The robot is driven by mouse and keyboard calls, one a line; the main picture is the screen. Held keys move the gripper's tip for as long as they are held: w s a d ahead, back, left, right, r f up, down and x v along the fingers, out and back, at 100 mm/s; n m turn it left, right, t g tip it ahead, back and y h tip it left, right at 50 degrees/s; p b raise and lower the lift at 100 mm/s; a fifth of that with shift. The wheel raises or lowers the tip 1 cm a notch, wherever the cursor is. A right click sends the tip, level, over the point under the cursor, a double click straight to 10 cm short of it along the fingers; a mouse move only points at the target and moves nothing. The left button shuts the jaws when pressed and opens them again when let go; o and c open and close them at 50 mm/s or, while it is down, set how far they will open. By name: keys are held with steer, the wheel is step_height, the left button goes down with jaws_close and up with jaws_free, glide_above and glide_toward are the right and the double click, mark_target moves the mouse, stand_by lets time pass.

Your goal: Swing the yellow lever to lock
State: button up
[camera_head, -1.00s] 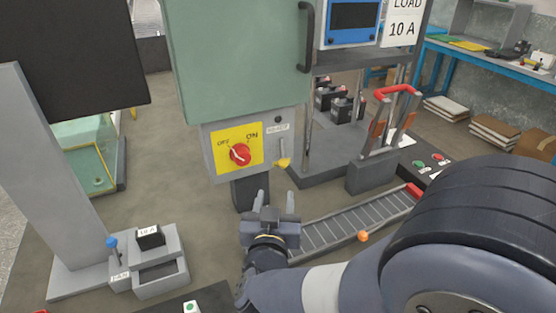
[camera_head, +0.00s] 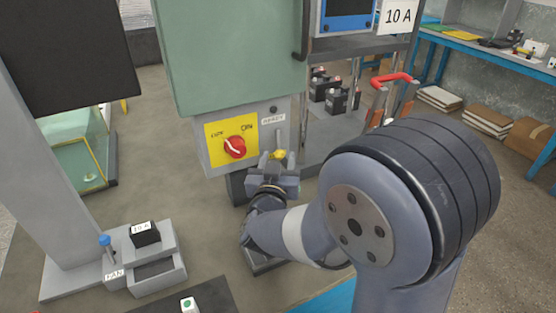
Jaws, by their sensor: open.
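The lower part of the lever is hidden by my gripper.
A red rotary switch (camera_head: 235,147) on a yellow plate is left of the lever. The green cabinet (camera_head: 228,55) hangs directly above. Batteries (camera_head: 336,100) stand on a rack behind right. A grey holder with a black block (camera_head: 145,234) is at lower left.

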steer(key=shift+w, duration=0.25)
steer(key=c, duration=1)
